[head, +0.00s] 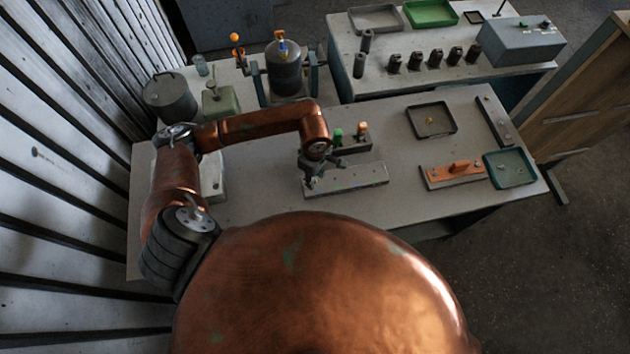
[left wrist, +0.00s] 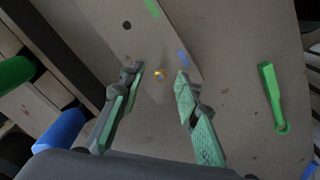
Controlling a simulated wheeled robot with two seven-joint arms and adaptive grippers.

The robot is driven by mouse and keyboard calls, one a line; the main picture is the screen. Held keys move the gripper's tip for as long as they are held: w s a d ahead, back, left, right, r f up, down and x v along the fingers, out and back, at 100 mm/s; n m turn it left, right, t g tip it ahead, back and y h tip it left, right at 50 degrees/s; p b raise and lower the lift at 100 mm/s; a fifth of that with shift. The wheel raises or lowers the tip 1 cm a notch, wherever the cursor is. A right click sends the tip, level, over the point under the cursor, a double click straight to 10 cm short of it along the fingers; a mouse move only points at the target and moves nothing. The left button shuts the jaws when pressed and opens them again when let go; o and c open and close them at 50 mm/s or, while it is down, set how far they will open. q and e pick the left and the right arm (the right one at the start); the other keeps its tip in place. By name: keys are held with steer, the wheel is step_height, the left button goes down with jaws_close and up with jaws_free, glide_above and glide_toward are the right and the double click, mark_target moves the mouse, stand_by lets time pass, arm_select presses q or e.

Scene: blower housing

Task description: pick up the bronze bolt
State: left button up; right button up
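In the head view my left gripper (head: 312,178) points down over the left end of the long plate (head: 360,177). The bolt is not distinguishable there. My right gripper is not in view.
A rack with a green handle (head: 338,136) and an orange handle (head: 362,130) stands just behind the plate. Table space between is clear.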

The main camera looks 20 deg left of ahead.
arm_select(q)
steer(key=shift+f, duration=0.15)
stand_by(0.5)
jaws_close()
stand_by(0.4)
